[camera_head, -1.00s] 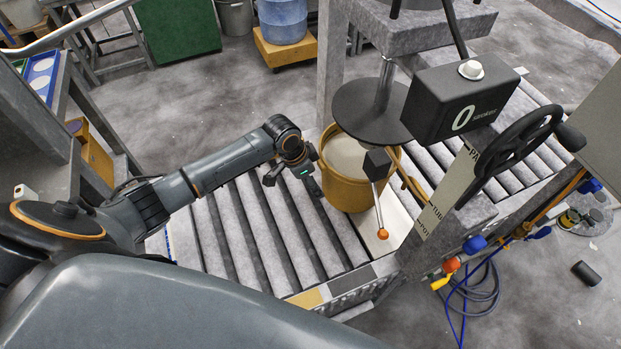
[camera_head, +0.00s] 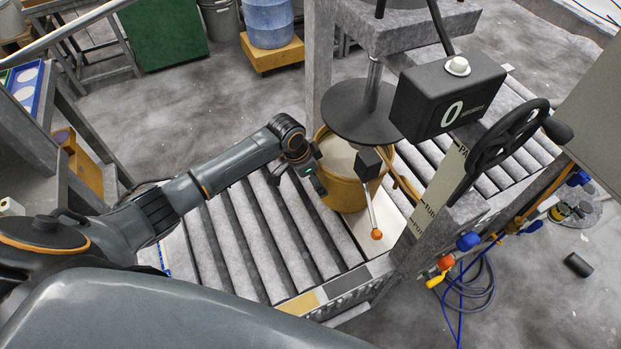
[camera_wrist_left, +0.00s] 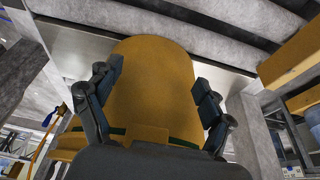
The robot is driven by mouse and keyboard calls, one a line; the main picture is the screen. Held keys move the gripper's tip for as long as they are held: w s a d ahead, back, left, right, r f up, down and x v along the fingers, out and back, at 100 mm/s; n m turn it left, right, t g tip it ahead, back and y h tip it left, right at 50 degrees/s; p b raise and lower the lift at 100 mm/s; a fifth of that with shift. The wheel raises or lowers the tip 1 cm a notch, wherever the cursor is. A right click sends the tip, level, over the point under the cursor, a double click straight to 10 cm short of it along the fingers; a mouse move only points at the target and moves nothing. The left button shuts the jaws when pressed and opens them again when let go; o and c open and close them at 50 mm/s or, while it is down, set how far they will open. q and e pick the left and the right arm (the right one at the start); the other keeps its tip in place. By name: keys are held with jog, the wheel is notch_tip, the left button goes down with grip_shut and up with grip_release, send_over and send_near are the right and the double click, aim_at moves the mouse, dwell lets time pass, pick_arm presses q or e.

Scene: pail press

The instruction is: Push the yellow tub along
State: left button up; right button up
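The yellow tub (camera_head: 342,190) stands upright on the roller conveyor, partly under the round dark press plate (camera_head: 362,112). It has an open top with pale contents, partly hidden by the plate and a lever. My left gripper (camera_head: 299,176) is at the tub's left side, low against or very close to its wall. In the left wrist view, the tub's ochre wall (camera_wrist_left: 152,90) fills the space ahead of the left gripper (camera_wrist_left: 152,88), whose two fingers are spread apart. I cannot tell whether they touch the tub. My right gripper is not in view.
The roller conveyor (camera_head: 235,240) runs from the left under the press and out beyond it. A black control box (camera_head: 447,92), a handwheel (camera_head: 507,135) and an orange-tipped lever (camera_head: 376,234) stand close right of the tub. The rollers left of the tub are clear.

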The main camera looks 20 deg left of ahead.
pick_arm(q)
jog(key=shift+w+d+r, duration=0.15)
jog(key=shift+w+d, duration=0.7)
jog(key=shift+w, duration=0.05)
jog(key=s+a+r+p, duration=0.3)
jog(key=s+r+p, duration=0.1)
jog(key=p, duration=0.4)
jog(key=shift+a+r, duration=0.3)
jog(key=shift+r, duration=0.1)
